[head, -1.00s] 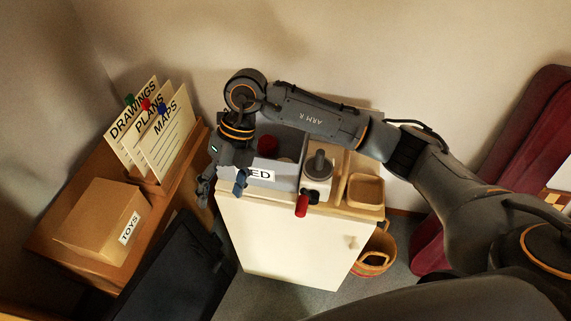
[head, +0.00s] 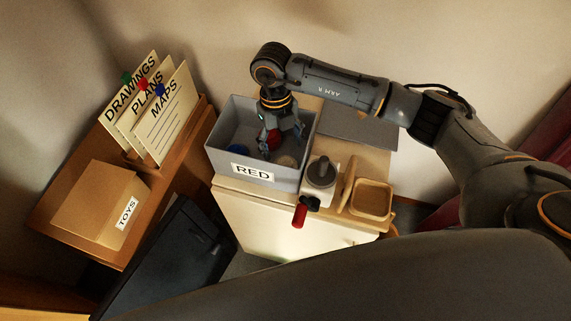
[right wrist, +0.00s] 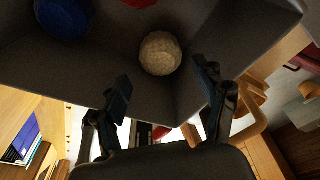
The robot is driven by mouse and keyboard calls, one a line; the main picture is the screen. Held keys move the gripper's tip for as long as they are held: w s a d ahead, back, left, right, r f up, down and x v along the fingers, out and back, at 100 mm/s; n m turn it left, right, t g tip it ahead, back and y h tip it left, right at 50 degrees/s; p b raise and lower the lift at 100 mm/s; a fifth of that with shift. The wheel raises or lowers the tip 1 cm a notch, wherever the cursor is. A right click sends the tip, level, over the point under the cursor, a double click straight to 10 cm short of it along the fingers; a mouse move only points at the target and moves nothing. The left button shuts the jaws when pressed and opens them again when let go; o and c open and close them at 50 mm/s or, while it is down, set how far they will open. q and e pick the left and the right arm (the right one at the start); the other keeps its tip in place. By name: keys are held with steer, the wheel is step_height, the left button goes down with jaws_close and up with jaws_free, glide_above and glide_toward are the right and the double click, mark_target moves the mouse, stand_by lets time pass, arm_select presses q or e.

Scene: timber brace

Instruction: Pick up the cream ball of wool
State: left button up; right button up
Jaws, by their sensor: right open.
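The cream ball of wool (right wrist: 160,53) lies in a grey bin (head: 228,165) labelled RED. My right gripper (head: 281,143) points down into the bin and is empty. In the right wrist view its fingers (right wrist: 163,78) are spread apart, with the cream ball ahead between their tips and not touched. A blue ball (right wrist: 63,15) and a red ball (right wrist: 138,2) lie in the same bin. My left gripper is out of view.
The bin stands on a cream cabinet (head: 255,217). A grinder-like device with a red handle (head: 299,215) and a wooden tray (head: 371,198) stand to its right. A shelf at left holds a TOYS box (head: 100,205) and upright cards (head: 165,110).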

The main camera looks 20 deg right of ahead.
mark_target(285, 162)
steer(key=f+p, duration=0.1)
steer(key=s+f, duration=0.1)
steer(key=f, duration=0.1)
steer(key=shift+p, duration=0.4)
steer(key=shift+s+d+f+p, duration=0.1)
steer(key=shift+s+f+p, duration=0.1)
steer(key=shift+f, duration=0.4)
steer(key=shift+s+d+f+p, duration=0.1)
steer(key=shift+f+p, duration=0.05)
steer(key=shift+f, duration=0.85)
steer(key=shift+c, duration=0.2)
steer(key=c, duration=0.9)
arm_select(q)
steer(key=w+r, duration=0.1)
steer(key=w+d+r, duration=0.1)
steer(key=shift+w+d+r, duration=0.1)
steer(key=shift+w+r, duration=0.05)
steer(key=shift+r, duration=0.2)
arm_select(e)
steer(key=shift+o, duration=0.2)
